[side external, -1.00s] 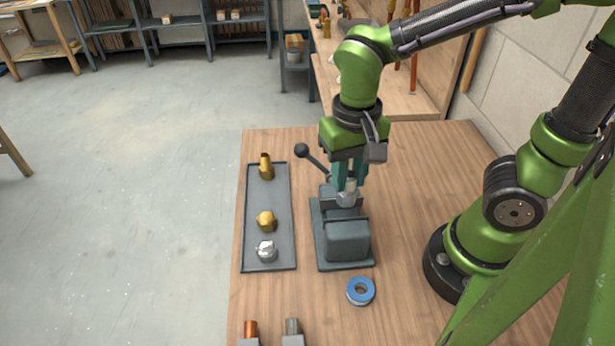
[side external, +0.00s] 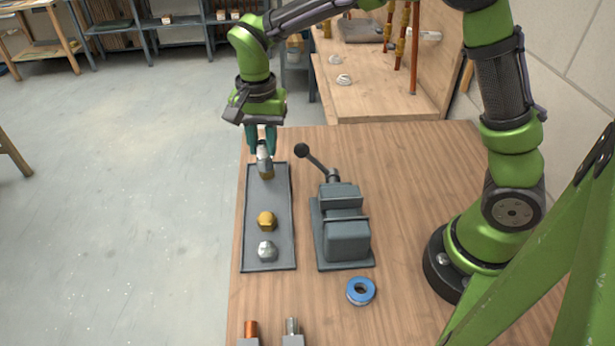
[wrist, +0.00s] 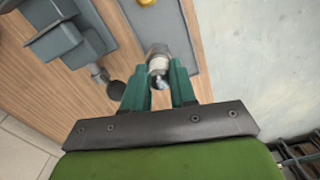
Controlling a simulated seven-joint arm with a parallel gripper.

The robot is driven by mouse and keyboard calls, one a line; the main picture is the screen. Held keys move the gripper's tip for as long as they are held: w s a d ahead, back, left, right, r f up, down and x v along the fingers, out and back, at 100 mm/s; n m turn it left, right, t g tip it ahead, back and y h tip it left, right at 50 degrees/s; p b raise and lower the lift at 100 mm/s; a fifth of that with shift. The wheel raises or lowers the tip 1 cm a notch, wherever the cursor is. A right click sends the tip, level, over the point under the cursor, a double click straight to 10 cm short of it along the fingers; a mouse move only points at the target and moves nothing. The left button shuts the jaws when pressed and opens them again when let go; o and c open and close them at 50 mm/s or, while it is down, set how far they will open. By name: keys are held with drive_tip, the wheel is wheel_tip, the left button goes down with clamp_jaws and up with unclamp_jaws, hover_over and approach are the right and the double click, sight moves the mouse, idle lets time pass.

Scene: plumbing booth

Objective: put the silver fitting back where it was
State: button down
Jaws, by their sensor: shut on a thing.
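My gripper (side external: 262,140) is shut on a silver fitting (side external: 264,158), held over the far end of the grey tray (side external: 282,195). In the wrist view the silver fitting (wrist: 159,62) sits between my green fingertips (wrist: 157,82), with the tray (wrist: 180,35) beyond it. A tall brass fitting (side external: 266,175) at the tray's far end is mostly hidden behind the held fitting in the side view. I cannot tell whether they touch. A brass hex fitting (side external: 266,221) stands mid-tray, and another silver fitting (side external: 267,250) is at the near end.
A grey vise (side external: 345,230) with a raised black-knobbed lever (side external: 302,151) stands right of the tray; its jaws look empty. A blue tape ring (side external: 361,291) lies in front of it. A copper pipe stub (side external: 251,330) and a silver one (side external: 292,328) stand at the near edge.

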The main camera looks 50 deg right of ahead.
drive_tip(key=shift+w+r, duration=0.15)
drive_tip(key=shift+w, duration=0.15)
drive_tip(key=shift+m, duration=0.3)
wheel_tip(320, 180, down, 10)
drive_tip(key=shift+r, duration=0.1)
drive_tip(key=shift+a, duration=0.1)
drive_tip(key=c, duration=0.9)
unclamp_jaws()
